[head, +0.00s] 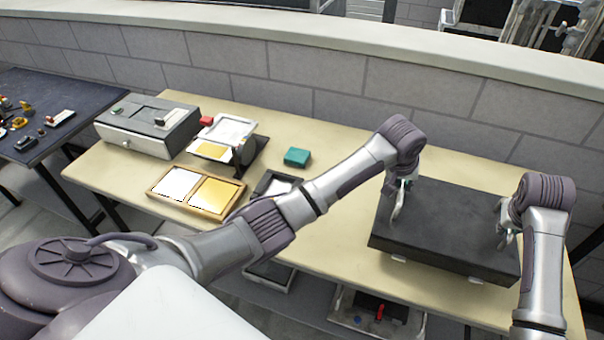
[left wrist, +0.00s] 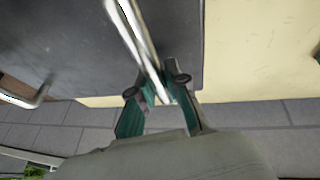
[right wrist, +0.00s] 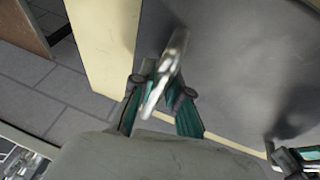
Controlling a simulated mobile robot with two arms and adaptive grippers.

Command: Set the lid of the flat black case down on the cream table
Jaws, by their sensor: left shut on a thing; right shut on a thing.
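The flat black case (head: 445,230) sits on the right part of the cream table (head: 340,235), with pale latches on its front side. Its dark lid (left wrist: 75,50) fills much of the left wrist view and also shows in the right wrist view (right wrist: 240,70). My left gripper (head: 398,203) is shut on a metal handle (left wrist: 135,35) at the lid's left end. My right gripper (head: 502,225) is shut on another metal handle (right wrist: 166,75) at the right end. I cannot tell whether the lid rests on the case or is slightly raised.
A wooden tray (head: 196,206) with white and yellow panels, a teal block (head: 297,157), a red block (head: 206,120) and a grey box (head: 150,128) stand left on the table. A grey block wall (head: 330,80) runs behind. Some cream tabletop is clear left of the case.

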